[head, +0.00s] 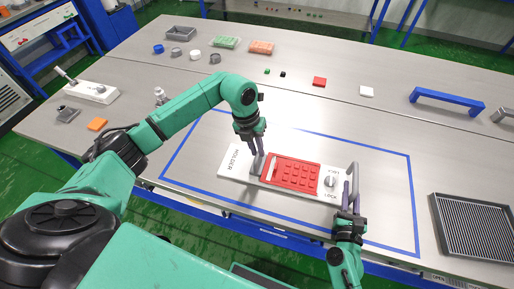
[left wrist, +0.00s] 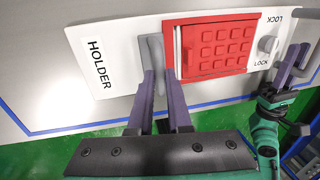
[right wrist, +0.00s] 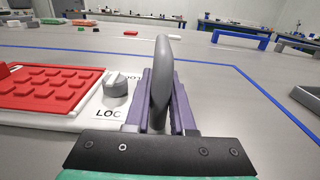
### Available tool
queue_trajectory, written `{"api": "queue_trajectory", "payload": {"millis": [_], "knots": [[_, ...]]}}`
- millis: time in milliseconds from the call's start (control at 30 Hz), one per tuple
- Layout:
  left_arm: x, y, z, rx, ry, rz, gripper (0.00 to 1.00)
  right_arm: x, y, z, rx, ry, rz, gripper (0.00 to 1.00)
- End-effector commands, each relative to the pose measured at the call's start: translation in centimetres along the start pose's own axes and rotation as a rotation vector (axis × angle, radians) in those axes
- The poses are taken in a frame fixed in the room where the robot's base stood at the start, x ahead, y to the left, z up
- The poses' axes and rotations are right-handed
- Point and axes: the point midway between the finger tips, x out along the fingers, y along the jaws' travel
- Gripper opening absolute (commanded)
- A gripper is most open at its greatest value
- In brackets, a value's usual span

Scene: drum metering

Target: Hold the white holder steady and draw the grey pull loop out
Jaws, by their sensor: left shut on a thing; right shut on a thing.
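The white holder (head: 235,165) lies flat on the table inside the blue outline, with a red studded block (head: 291,173) set in it. My left gripper (head: 257,156) is shut on the grey upright handle (left wrist: 152,50) between the HOLDER label and the red block. The grey pull loop (right wrist: 161,75) stands at the holder's right end. My right gripper (right wrist: 160,95) is shut on it, and its fingers lie on both sides of the loop. A light grey knob (right wrist: 116,88) sits by the LOCK lettering, between the red block and the loop.
A dark ribbed tray (head: 437,225) stands at the right. A blue bridge-shaped bar (head: 446,99), a red block (head: 319,81) and a white block (head: 366,91) lie farther back. The table around the holder inside the blue outline is clear.

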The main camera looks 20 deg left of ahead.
Motion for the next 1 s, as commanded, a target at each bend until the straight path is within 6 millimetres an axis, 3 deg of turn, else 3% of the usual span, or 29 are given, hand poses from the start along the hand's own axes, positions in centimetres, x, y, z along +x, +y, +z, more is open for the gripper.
{"api": "queue_trajectory", "payload": {"millis": [800, 1000], "knots": [[-0.1, -0.1, 0.0, 0.001, -0.002, -0.002, 0.00, 0.0, 0.0, 0.0, 0.000, 0.001, 0.001, 0.00], [-0.6, 2.6, 0.1, -0.005, -0.002, 0.003, 0.00, 0.0, 0.0, 0.0, 0.000, 0.001, 0.000, 0.00]]}}
